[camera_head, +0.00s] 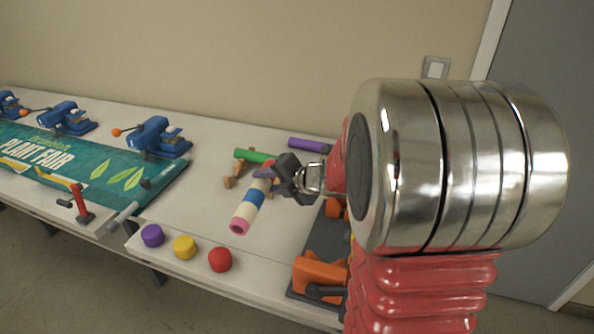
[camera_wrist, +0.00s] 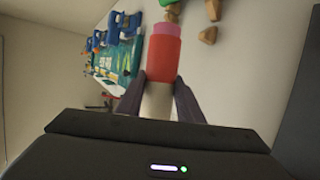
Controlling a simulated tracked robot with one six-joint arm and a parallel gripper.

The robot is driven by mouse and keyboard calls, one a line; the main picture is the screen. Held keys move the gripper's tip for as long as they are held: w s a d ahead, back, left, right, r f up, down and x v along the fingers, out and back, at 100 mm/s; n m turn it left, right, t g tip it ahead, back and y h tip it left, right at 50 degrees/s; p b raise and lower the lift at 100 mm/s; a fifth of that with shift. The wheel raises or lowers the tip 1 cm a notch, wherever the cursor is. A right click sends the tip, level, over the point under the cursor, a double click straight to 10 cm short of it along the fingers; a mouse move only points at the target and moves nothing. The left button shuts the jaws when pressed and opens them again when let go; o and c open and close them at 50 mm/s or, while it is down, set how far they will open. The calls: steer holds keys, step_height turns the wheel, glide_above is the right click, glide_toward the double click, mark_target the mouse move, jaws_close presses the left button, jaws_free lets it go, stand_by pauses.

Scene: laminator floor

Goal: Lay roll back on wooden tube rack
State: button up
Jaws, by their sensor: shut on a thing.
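A striped roll (camera_head: 254,199) with cream, blue and pink parts is held by my gripper (camera_head: 275,175) near its upper end in the head view. The roll slants, with its pink end toward the table front. In the wrist view my gripper's fingers (camera_wrist: 160,98) are shut around a cream part of the roll, and a red band (camera_wrist: 163,60) lies beyond them. The wooden tube rack (camera_head: 229,182) stands just behind and left of the roll, with a green tube (camera_head: 252,155) across it. My gripper hides part of the rack. Whether the roll touches anything cannot be told.
A purple tube (camera_head: 309,145) lies behind my gripper. Purple, yellow and red caps (camera_head: 220,259) stand at the front edge. Blue clamps (camera_head: 158,137) and a green banner (camera_head: 90,165) are at left. An orange device (camera_head: 319,272) is at front right.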

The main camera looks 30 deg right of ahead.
steer(key=w+a+f, duration=0.1)
steer(key=a+f, duration=0.4)
steer(key=a, duration=0.3)
steer(key=shift+w+f, duration=0.2)
steer(key=shift+w, duration=0.15)
